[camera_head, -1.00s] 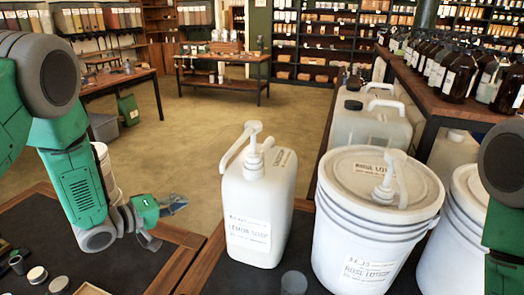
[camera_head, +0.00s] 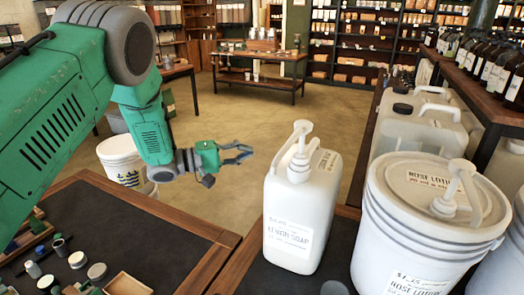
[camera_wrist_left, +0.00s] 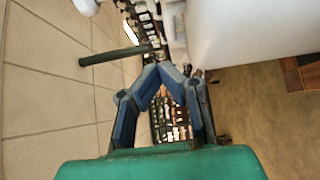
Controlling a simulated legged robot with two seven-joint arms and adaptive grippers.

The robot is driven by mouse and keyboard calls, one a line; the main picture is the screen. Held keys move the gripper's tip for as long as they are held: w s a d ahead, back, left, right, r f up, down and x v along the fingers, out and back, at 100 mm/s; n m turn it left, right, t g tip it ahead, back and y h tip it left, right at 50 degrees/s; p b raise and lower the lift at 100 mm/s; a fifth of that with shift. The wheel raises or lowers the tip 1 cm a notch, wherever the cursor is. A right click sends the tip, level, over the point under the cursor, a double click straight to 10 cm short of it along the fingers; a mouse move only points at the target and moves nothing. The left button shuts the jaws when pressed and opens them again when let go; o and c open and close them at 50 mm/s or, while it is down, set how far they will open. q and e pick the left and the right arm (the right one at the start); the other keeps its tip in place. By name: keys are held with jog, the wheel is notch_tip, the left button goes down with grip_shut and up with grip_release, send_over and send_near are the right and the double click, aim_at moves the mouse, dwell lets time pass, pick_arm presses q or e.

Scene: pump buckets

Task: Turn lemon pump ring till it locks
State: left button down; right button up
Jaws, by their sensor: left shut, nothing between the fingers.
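The lemon soap jug (camera_head: 293,220) is a tall white container standing upright at the front middle in the head view. My right gripper is not in view.
A white rose lotion bucket (camera_head: 425,240) with its own pump (camera_head: 458,190) stands close to the jug's right. White jerrycans (camera_head: 415,125) stand behind it. A dark-topped table (camera_head: 130,240) with small jars is at left. Open floor lies behind the jug.

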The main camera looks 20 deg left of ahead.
aim_at(305, 152)
pick_arm(q)
jog(key=x, duration=0.3)
jog(key=p+x, duration=0.1)
jog(key=x, duration=0.2)
jog(key=s+x, duration=0.1)
jog(key=x, duration=0.3)
jog(key=shift+d+r, duration=0.15)
jog(key=shift+d, duration=0.2)
jog(key=d+p, duration=0.1)
jog(key=d, duration=0.1)
jog(key=shift+s+d, duration=0.15)
jog(key=shift+d, duration=0.1)
jog(key=shift+s+d, duration=0.1)
jog(key=shift+d, duration=0.05)
jog(key=shift+a, duration=0.25)
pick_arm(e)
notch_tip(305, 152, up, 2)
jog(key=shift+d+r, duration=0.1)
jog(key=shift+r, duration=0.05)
